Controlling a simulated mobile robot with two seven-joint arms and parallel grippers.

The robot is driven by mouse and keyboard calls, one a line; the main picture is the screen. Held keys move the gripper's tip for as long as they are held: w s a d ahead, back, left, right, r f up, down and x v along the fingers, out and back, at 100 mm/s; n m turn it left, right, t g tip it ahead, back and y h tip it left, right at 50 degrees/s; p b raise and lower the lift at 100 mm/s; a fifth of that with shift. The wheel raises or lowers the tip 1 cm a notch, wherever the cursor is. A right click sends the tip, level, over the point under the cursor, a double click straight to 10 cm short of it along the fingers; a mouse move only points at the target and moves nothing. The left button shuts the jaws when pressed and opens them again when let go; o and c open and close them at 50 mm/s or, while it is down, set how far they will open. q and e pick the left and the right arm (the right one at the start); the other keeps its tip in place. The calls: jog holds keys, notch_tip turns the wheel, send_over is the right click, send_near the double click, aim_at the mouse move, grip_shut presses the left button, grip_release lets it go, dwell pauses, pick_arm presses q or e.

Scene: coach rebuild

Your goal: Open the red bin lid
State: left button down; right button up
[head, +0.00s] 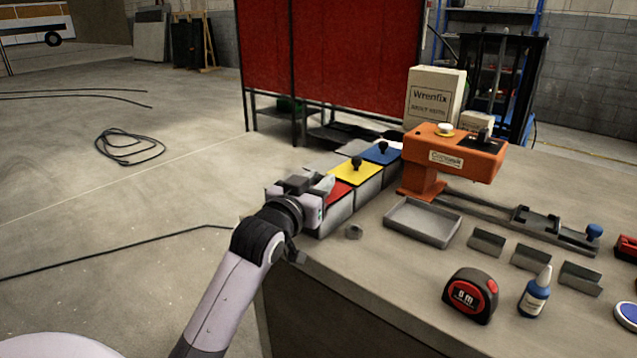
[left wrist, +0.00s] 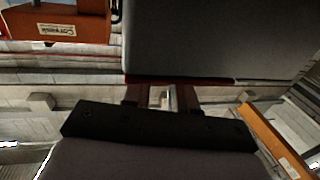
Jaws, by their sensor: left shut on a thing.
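The red bin lid (head: 340,191) shows as a small red patch on the nearest grey bin (head: 338,214) in a row at the left edge of the workbench. My left gripper (head: 324,187) is over it, covering most of the lid and its knob. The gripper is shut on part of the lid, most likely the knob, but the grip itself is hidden. In the left wrist view my fingers (left wrist: 161,97) are close together below a large grey panel with a thin red edge. I cannot tell whether the lid is tilted. My right gripper is out of view.
Yellow (head: 357,172) and blue (head: 381,152) lids with black knobs lie just behind. The floor left of the bench is open apart from cables.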

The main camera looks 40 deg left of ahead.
pick_arm(q)
jog(key=a, duration=0.1)
jog(key=a+p, duration=0.1)
jog(key=a, duration=0.3)
jog(key=shift+w+a+p, duration=0.25)
jog(key=shift+p, duration=0.15)
jog(key=shift+a, duration=0.55)
jog(key=c, duration=0.9)
grip_release()
jog(key=shift+s+d, duration=0.2)
jog(key=shift+s, duration=1)
jog(key=shift+s+d, duration=0.15)
jog(key=shift+s, duration=1)
jog(key=shift+s+d, duration=0.2)
jog(key=shift+s, duration=1)
